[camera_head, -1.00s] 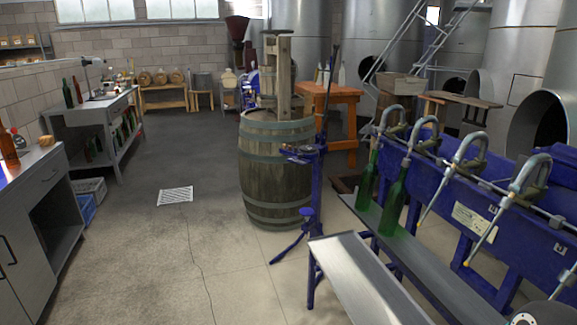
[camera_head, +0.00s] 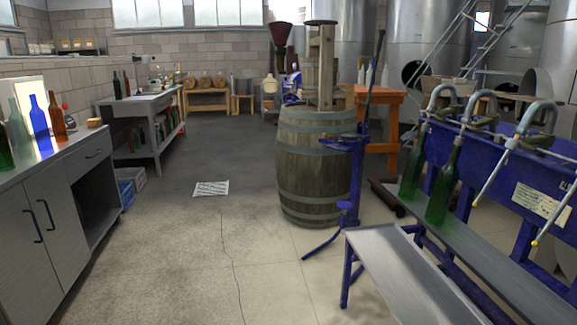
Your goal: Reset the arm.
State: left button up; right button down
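Neither of my grippers shows in the head view, and no part of my arms is clearly visible now. The view is of the cellar: a blue filling machine (camera_head: 525,200) stands at the right with curved metal spouts. Two green bottles, one (camera_head: 411,172) behind the other (camera_head: 441,188), stand upright on its metal shelf under the spouts. What either gripper holds cannot be seen.
A wooden barrel (camera_head: 305,185) stands mid-view, with a blue corking stand (camera_head: 357,175) beside it. A metal bench (camera_head: 405,275) is in front at right. A grey cabinet (camera_head: 85,185) with several bottles is at left.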

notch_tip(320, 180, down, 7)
jog(key=b, duration=0.5)
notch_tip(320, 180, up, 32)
jog(key=p, duration=3.1)
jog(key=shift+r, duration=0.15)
